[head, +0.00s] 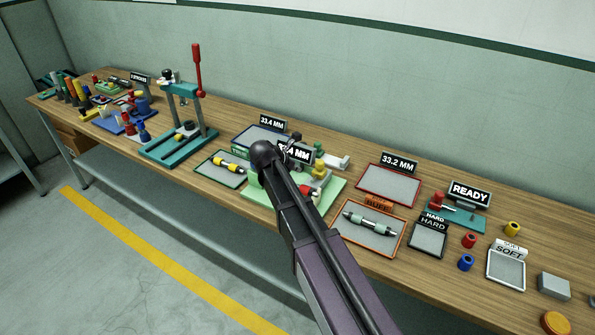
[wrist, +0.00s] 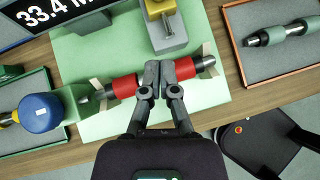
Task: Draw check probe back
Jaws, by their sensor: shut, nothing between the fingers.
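My gripper (wrist: 160,80) is shut and empty in the wrist view. Its fingertips overlap the middle of a red-sleeved shaft (wrist: 124,87), and I cannot tell whether they touch it. The shaft lies across pale supports on a light green fixture plate (wrist: 110,48). At its left end is a green block with a round blue knob (wrist: 40,112). A grey block with a yellow top (wrist: 166,30) stands beyond the shaft. I cannot tell for certain which part is the check probe. In the head view my arm hides much of the fixture (head: 335,190).
A 33.4 MM sign (wrist: 50,12) stands close at the upper left of the wrist view. An orange-edged tray (head: 390,242) with a grey-green shaft lies right of the fixture. The red-edged 33.2 MM tray (head: 388,184) is empty. A teal press (head: 178,145) stands left.

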